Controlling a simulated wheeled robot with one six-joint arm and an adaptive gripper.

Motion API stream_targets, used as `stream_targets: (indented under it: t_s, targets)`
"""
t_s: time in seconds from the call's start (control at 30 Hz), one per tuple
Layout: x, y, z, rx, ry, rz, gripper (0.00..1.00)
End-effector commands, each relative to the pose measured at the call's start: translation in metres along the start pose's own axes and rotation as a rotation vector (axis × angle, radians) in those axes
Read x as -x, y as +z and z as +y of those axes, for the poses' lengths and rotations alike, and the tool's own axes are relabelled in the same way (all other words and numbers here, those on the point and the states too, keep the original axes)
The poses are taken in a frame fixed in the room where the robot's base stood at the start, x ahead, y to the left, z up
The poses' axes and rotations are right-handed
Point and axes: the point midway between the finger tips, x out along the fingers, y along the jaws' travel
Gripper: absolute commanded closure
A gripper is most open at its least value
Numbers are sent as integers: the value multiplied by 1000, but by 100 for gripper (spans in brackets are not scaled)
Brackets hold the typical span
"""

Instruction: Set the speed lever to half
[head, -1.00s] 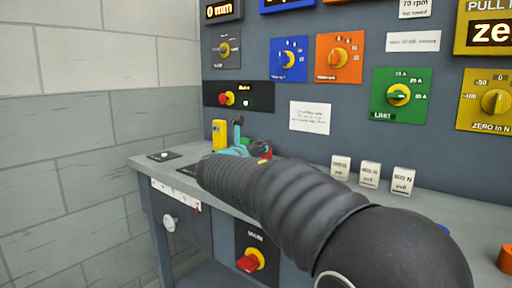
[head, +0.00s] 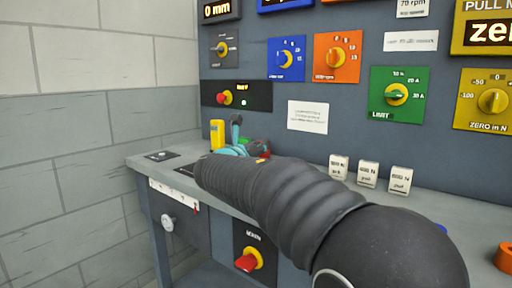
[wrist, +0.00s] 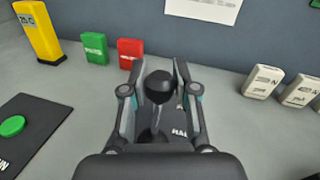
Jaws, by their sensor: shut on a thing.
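The speed lever has a round black knob (wrist: 159,87) on a thin metal stem (wrist: 156,126), in the middle of the wrist view. My gripper (wrist: 158,84) is shut on the knob, one finger on each side. A dark plate (wrist: 176,128) lies under the lever, with partly hidden white lettering beginning "HA" right of the stem. The fingers and wrist hide the rest of the plate. In the head view my gripper (head: 240,149) is at the bench's back left, and my arm hides most of the lever area.
A yellow block (wrist: 40,32), a green block (wrist: 95,48) and a red block (wrist: 130,53) stand left of the lever. A green button (wrist: 12,126) sits on a dark plate at left. White weights (head: 368,174) stand at right. The control panel (head: 300,85) rises behind the bench.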

Motion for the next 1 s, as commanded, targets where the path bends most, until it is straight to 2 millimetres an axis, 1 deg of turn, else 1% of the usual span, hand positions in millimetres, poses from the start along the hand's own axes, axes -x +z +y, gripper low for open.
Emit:
stream_targets:
  t_s: [0.03,0.53,0.57,0.6,0.63,1.0]
  targets:
    - [-3,-9,-4,8,-14,13,100]
    - [-3,-10,-4,8,-15,14,100]
    - [-3,-10,-4,8,-15,14,66]
    - [-3,-9,-4,8,-14,13,56]
    - [-3,-9,-3,8,-12,12,49]
    - [6,-3,4,3,4,5,48]
